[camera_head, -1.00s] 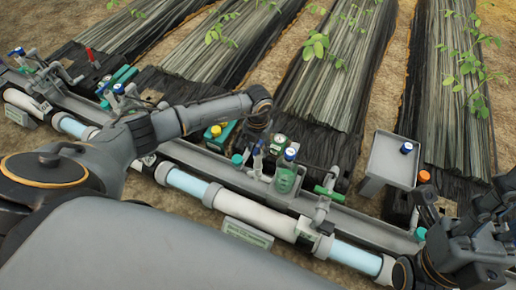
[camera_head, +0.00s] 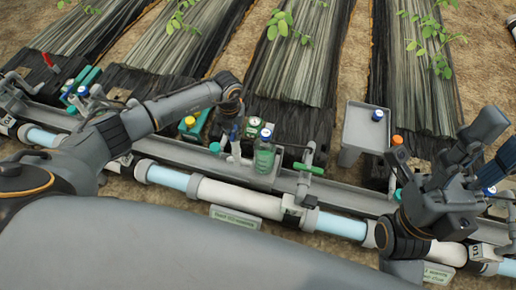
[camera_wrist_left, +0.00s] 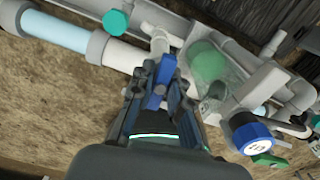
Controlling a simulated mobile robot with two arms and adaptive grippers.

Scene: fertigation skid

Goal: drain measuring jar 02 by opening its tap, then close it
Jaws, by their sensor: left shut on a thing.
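A clear jar with green liquid and a blue-rimmed cap (camera_head: 264,153) stands upright on the grey skid rail in the head view. Its number is not readable there. In the left wrist view its cap (camera_wrist_left: 250,133) is at lower right and its green body (camera_wrist_left: 207,64) lies beyond the fingers. My left gripper (camera_head: 234,128) is beside the jar, to its left. In the left wrist view it (camera_wrist_left: 160,82) is shut on a blue tap handle (camera_wrist_left: 160,89) on a pale pipe fitting. My right gripper (camera_head: 487,143) is open and empty at the right.
A green-handled valve (camera_head: 308,169) stands right of the jar. A grey stand (camera_head: 365,128) holds a small blue-capped bottle (camera_head: 377,115). Pipes (camera_head: 240,196) run along the front. A yellow-capped teal container (camera_head: 193,122) is left of my left gripper.

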